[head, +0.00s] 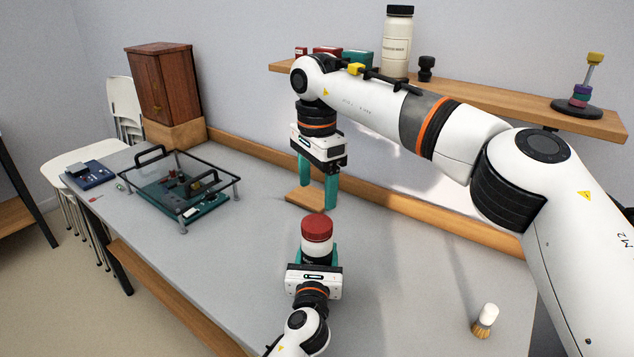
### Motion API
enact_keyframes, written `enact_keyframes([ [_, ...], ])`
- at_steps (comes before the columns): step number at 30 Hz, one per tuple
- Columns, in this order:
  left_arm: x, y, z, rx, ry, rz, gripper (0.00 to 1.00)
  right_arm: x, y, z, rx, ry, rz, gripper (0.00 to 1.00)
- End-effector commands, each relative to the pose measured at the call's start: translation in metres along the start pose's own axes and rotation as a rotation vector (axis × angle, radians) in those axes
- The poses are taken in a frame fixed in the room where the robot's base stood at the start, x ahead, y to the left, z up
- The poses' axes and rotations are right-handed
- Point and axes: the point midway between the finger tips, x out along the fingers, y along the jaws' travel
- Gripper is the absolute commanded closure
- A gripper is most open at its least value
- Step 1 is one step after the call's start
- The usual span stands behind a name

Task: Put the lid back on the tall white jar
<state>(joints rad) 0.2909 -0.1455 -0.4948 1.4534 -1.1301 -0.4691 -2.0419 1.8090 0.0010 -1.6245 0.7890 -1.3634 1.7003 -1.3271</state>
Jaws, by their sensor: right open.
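A white jar with a red lid (317,228) on its top stands upright at the middle of the table. Its white body (316,247) shows under the lid, and its lower part is hidden by my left gripper (317,257). The teal fingers of that gripper are on both sides of the jar and look closed on it. My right gripper (318,194) points down behind the jar, its teal fingers wide apart with nothing between them, over a small wooden board (300,199). A taller off-white jar (396,50) with a black lid (400,10) stands on the wall shelf.
The shelf (480,103) also bears boxes and a ring stand (577,110). The right-middle grey table (420,260) is clear.

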Motion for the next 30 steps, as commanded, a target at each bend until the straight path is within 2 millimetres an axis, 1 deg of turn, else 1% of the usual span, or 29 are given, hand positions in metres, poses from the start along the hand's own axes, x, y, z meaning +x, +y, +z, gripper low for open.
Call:
enact_keyframes([
  [5, 0.000, 0.000, 0.001, 0.001, -0.002, 0.000, 1.00, 0.013, 0.000, 0.000, 0.000, 0.000, -0.002, 0.26],
  [12, 0.000, 0.000, 0.001, 0.002, -0.002, 0.000, 1.00, 0.051, -0.001, 0.001, 0.001, 0.000, -0.003, 0.26],
  [18, 0.000, 0.000, 0.001, 0.001, -0.002, 0.000, 1.00, 0.073, 0.000, 0.000, 0.003, 0.000, -0.002, 0.26],
  [23, 0.000, 0.000, 0.001, 0.001, -0.002, 0.000, 1.00, 0.080, 0.000, 0.000, 0.002, 0.000, 0.000, 0.26],
  [30, 0.000, 0.000, 0.001, 0.001, -0.002, 0.000, 1.00, 0.080, 0.000, 0.000, 0.002, 0.000, 0.000, 0.26],
])
